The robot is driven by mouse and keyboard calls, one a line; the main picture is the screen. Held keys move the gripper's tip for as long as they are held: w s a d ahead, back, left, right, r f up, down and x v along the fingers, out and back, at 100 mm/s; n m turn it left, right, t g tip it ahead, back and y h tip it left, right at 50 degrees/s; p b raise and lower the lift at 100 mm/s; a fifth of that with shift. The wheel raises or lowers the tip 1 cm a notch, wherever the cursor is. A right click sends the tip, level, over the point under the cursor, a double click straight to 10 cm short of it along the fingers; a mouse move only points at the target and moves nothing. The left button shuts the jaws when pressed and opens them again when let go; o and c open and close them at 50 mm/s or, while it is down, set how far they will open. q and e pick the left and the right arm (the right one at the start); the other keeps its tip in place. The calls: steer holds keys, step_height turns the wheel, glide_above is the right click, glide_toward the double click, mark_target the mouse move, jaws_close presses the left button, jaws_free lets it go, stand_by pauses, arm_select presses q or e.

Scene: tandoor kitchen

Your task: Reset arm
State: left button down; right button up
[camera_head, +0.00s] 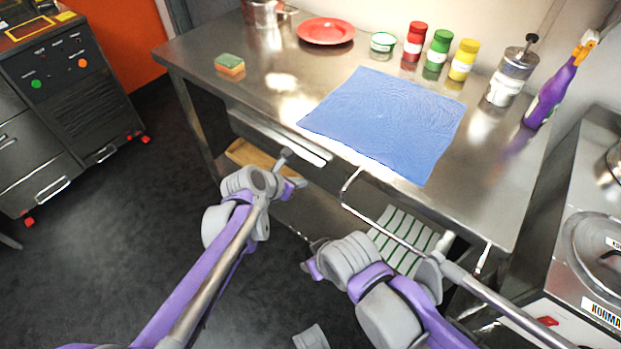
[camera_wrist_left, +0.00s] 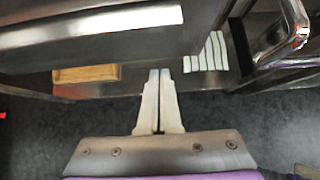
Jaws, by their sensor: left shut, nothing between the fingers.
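My left gripper (camera_head: 286,154) is in front of the steel counter, near the open drawer below its top. In the left wrist view its two pale fingers (camera_wrist_left: 160,100) are together with nothing between them. The fingers point toward the space under the counter and appear clear of the wooden board and the striped cloth. My right arm reaches in at the lower right of the head view, but I cannot make out its gripper.
The steel counter (camera_head: 290,88) carries a blue cloth (camera_head: 385,120), red plate (camera_head: 326,30), sponge (camera_head: 230,65), bottles and a purple spray bottle (camera_head: 552,95). Below are an open drawer (camera_head: 280,137), wooden board (camera_wrist_left: 86,74) and striped cloth (camera_head: 403,240).

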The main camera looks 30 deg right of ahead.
arm_select(q)
steer(key=w+v, duration=0.1)
steer(key=v, duration=0.5)
steer(key=shift+s+a+r+p, duration=0.25)
steer(key=shift+a+p, duration=0.1)
steer(key=shift+a, duration=0.1)
arm_select(e)
steer(key=shift+w+d+r, duration=0.1)
steer(key=shift+w+r, duration=0.25)
steer(key=shift+w, duration=0.1)
arm_select(q)
steer(key=s+a+r+m+t+y+p, duration=0.1)
steer(key=s+a+r+m+y+p, duration=0.3)
steer(key=a, duration=0.6)
steer(key=a+r+m+t+h, duration=0.1)
steer(key=a+m, duration=0.4)
steer(key=a, duration=0.4)
steer(key=s+a+m+y+p, duration=0.2)
steer(key=s+a+m, duration=0.4)
steer(key=a, duration=0.3)
steer(key=s+a+m+y+p, duration=0.3)
steer(key=s+a+m, duration=0.3)
steer(key=a, duration=0.4)
steer(key=shift+r+m, duration=0.45)
steer(key=shift+m, duration=0.05)
arm_select(e)
step_height(320, 180, up, 10)
steer(key=w, duration=0.1)
steer(key=shift+w+r, duration=0.15)
steer(key=shift+w, duration=0.25)
